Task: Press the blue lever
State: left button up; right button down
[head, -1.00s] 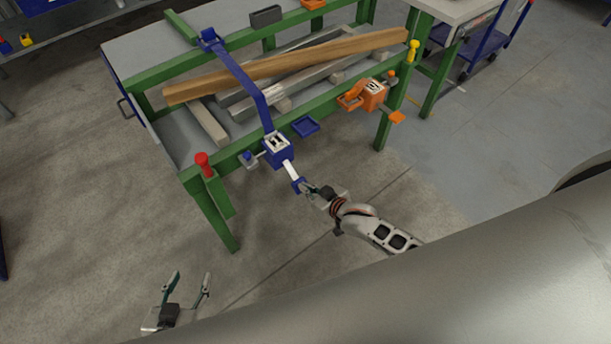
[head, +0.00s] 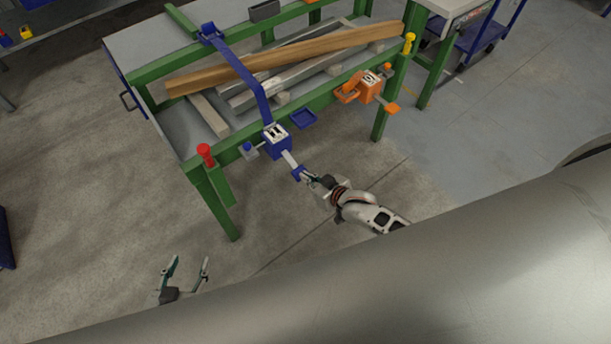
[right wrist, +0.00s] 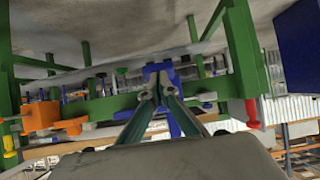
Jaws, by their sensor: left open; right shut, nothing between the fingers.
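The blue lever (head: 291,162) sticks out from a blue box (head: 277,139) on the green table frame, with a pale shaft and a blue end piece (head: 299,174). My right gripper (head: 313,179) is shut and empty, its fingertips at the blue end piece; I cannot tell if they touch. In the right wrist view the shut fingertips (right wrist: 158,78) overlap the blue end piece (right wrist: 157,68). My left gripper (head: 187,271) is open and empty, low over the floor at the left, far from the lever.
An orange box (head: 368,86) with its own lever sits on the same rail to the right. A wooden beam (head: 285,59) and grey bars lie on the table. The floor in front is clear.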

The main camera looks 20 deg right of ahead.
pick_arm(q)
jog(key=shift+s+r+p, duration=0.1)
jog(key=shift+r+p, duration=0.45)
jog(key=shift+r, duration=0.5)
pick_arm(e)
jog(key=s+d+r, duration=0.3)
jog(key=s, duration=0.6)
jog(key=shift+s+d, duration=0.25)
jog(key=shift+s, duration=0.05)
jog(key=shift+w, duration=0.1)
